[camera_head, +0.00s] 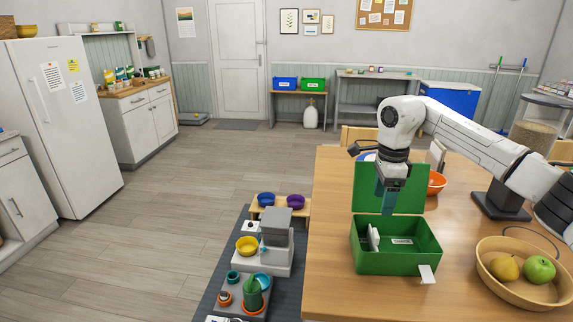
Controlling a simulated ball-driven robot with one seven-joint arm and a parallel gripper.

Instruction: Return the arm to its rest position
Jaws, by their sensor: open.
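My white arm reaches in from the right over the wooden table. My gripper (389,203) points down above the open green box (397,262), in front of its raised lid (408,198). The jaws are small and dark in this view, and I see nothing held between them. A white item (373,238) stands inside the box at its left. A label shows on the box's inner back wall. A white tag hangs at the box's front right corner. The lower inside of the box is partly hidden by its front wall.
A wooden bowl (507,288) with a green apple (539,269) and a yellow-brown fruit stands at the front right of the table. An orange bowl (436,183) sits behind the lid. Pet bowls and a grey feeder (276,228) stand on the floor mat at left. The floor further left is clear.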

